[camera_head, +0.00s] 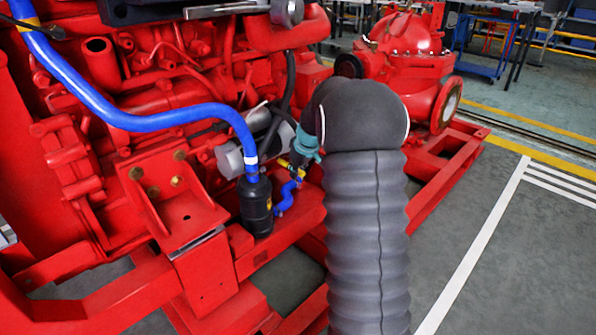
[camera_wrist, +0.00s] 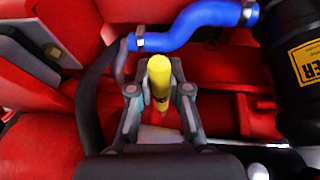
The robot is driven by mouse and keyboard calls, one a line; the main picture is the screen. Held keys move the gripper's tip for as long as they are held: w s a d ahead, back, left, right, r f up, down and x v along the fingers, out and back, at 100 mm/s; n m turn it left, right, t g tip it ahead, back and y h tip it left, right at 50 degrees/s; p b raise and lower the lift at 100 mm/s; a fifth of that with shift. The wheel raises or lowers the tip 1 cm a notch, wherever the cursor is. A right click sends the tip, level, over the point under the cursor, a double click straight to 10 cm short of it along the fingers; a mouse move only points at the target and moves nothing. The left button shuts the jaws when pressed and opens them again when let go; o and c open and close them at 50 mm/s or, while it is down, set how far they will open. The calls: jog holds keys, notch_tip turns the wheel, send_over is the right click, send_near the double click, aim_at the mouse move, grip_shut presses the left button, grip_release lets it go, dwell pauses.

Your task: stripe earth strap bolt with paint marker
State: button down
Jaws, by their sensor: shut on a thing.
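My gripper (camera_wrist: 159,92) is shut on a yellow paint marker (camera_wrist: 159,72), with one finger on each side of it. The marker's darker end points down the picture, toward the red frame. In the head view, my gripper (camera_head: 296,172) is small and partly hidden behind my arm, beside the black canister. A bit of yellow, likely the marker (camera_head: 284,163), shows at its left. I cannot clearly pick out the earth strap or its bolt in either view. A dark cable (camera_wrist: 88,95) curves down left of my gripper in the wrist view.
A black canister (camera_head: 256,207) with a yellow label stands on the red base, with a thick blue hose (camera_head: 150,122) at its top. A thinner blue hose (camera_wrist: 190,25) crosses just beyond the marker. The red engine (camera_head: 150,80) crowds the left; grey floor (camera_head: 480,280) is clear at right.

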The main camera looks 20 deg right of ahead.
jog(key=shift+w+r, duration=0.1)
jog(key=shift+r, duration=0.2)
dwell(0.7)
jog(key=shift+f, duration=0.15)
dwell(0.9)
jog(key=shift+s+d, duration=0.1)
jog(key=shift+s, duration=0.15)
jog(key=shift+s+d+b, duration=0.2)
jog(key=shift+s+b, duration=0.4)
jog(key=shift+s+d+b, duration=0.35)
jog(key=shift+s+b, duration=0.1)
jog(key=shift+s, duration=0.4)
jog(key=shift+s+d+b, duration=0.3)
jog(key=shift+s+b, duration=0.15)
jog(key=shift+s, duration=0.4)
